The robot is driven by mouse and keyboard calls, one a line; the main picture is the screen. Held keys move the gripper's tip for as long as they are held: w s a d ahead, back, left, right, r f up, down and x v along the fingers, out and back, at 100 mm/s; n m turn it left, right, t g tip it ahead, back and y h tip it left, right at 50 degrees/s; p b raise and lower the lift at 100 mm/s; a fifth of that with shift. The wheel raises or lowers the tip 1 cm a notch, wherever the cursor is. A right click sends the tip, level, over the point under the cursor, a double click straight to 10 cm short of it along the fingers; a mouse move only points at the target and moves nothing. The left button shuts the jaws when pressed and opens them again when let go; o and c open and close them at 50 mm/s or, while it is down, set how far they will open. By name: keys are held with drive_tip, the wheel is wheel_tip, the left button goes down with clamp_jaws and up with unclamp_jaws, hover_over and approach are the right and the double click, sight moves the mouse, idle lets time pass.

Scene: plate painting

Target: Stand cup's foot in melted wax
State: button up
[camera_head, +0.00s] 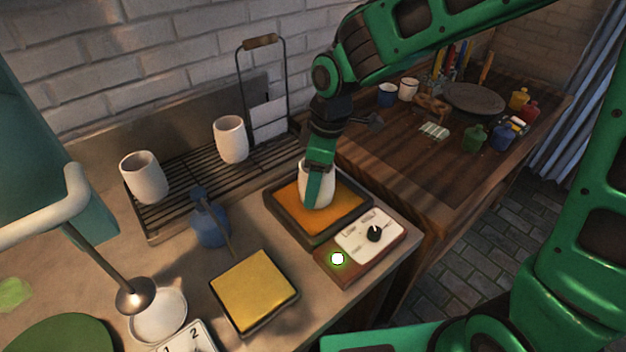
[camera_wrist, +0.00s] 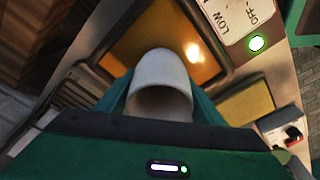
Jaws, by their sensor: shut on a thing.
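A white cup (camera_head: 327,180) is held upright by my gripper (camera_head: 315,188), which is shut on it, over the dark-rimmed pan (camera_head: 282,221) of orange melted wax (camera_head: 345,205). In the wrist view the cup (camera_wrist: 161,75) shows its open mouth toward the camera, between the green fingers of my gripper (camera_wrist: 160,102). The wax (camera_wrist: 140,38) shows beyond it with a bright reflection. The cup's foot is low at the wax, but I cannot tell whether it touches the surface or stands in it.
A control panel (camera_head: 358,241) with a black knob and lit green lamp adjoins the pan. Two white cups (camera_head: 145,177) (camera_head: 230,139) stand on a black rack (camera_head: 185,185) at left.

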drive_tip(key=shift+f, duration=0.35)
idle(0.4)
drive_tip(key=shift+r, duration=0.15)
idle(1.0)
drive_tip(key=shift+r, duration=2.4)
drive_tip(key=shift+r, duration=2)
